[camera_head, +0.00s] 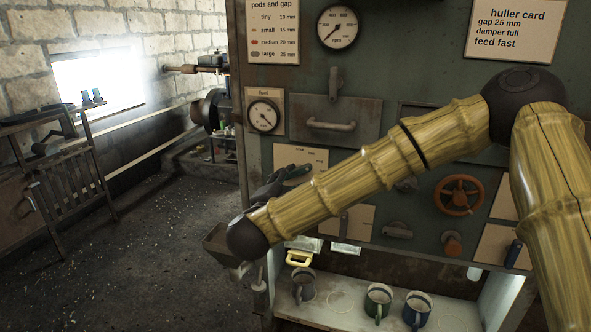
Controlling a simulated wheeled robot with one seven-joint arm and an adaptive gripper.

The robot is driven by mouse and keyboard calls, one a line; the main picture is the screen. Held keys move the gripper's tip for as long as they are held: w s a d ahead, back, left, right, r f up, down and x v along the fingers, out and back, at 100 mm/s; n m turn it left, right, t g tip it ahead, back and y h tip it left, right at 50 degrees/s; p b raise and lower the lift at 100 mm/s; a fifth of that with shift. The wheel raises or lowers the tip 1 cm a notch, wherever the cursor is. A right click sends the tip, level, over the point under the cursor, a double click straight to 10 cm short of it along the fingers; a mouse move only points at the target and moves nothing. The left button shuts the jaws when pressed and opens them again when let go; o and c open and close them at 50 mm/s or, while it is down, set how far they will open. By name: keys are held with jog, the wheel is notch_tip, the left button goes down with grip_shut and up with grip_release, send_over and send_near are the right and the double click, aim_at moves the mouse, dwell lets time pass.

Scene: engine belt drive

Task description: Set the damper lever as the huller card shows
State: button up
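The huller card (515,30) hangs at the upper right of the machine front and reads "gap 25 mm, damper full, feed fast". My bamboo-like arm crosses the front from the right and bends back at its dark wrist. My dark gripper (272,188) is at a pale plate (315,157) with small marks along its top, left of centre. A dark green-grey handle-like piece at that plate meets the gripper's end; I cannot tell whether it is the damper lever or whether the fingers touch it. The finger opening is too small and dark to read.
An orange handwheel (459,195) and an orange knob (452,243) are on the right. A blue-handled lever (513,253) is at lower right. A drawer (333,122) and fuel gauge (263,116) are above my forearm. Mugs (378,300) stand on the shelf below. Open floor lies left.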

aim_at(295, 174)
jog(key=shift+p+x, duration=0.7)
jog(key=shift+x, duration=1.95)
grip_shut()
